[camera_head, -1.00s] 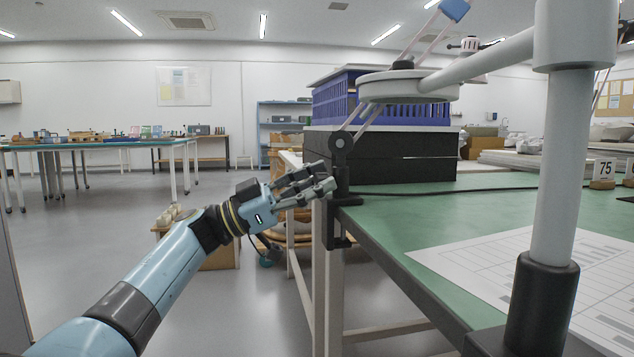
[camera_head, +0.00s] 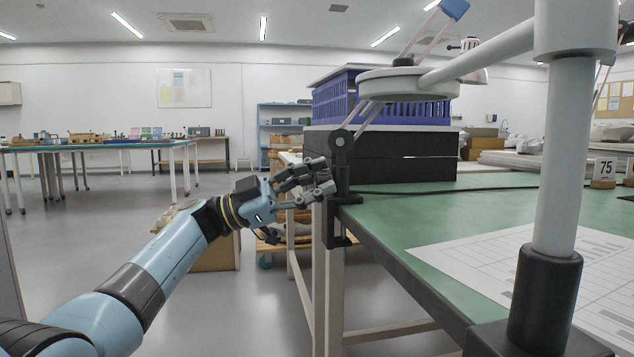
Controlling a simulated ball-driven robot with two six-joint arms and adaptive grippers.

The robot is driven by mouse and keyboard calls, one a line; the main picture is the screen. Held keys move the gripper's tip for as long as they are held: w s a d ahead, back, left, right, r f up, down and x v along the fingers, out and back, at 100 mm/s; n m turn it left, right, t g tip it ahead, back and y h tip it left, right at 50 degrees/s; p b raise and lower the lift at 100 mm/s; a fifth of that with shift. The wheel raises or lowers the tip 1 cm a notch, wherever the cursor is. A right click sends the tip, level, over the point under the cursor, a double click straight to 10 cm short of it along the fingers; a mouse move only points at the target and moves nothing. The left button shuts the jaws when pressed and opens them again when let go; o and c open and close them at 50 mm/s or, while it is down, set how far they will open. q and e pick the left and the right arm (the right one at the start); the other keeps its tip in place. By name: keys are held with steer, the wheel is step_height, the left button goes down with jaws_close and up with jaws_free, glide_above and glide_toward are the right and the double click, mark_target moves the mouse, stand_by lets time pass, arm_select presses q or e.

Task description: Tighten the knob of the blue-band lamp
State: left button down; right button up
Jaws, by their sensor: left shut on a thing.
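The blue-band lamp stands at the left edge of the green table, with its blue band (camera_head: 455,9) on the arm at the top. Its black clamp (camera_head: 338,205) grips the table edge, below a round black pivot (camera_head: 340,143). My left gripper (camera_head: 326,177) reaches in from the left at the clamp's side, about table height. Its fingers are shut on the clamp's knob, which they mostly hide. My right gripper is not in view.
A grey magnifier lamp with a thick post (camera_head: 560,170) stands close on the right, its ring head (camera_head: 408,84) near the blue-band lamp's arm. Black boxes (camera_head: 385,155) and a blue crate (camera_head: 385,100) stand behind. A printed sheet (camera_head: 470,255) lies on the green table (camera_head: 400,215).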

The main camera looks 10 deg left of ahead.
arm_select(q)
steer(key=c, duration=0.9)
jaws_free()
steer(key=shift+c, duration=0.2)
steer(key=v, duration=1.2)
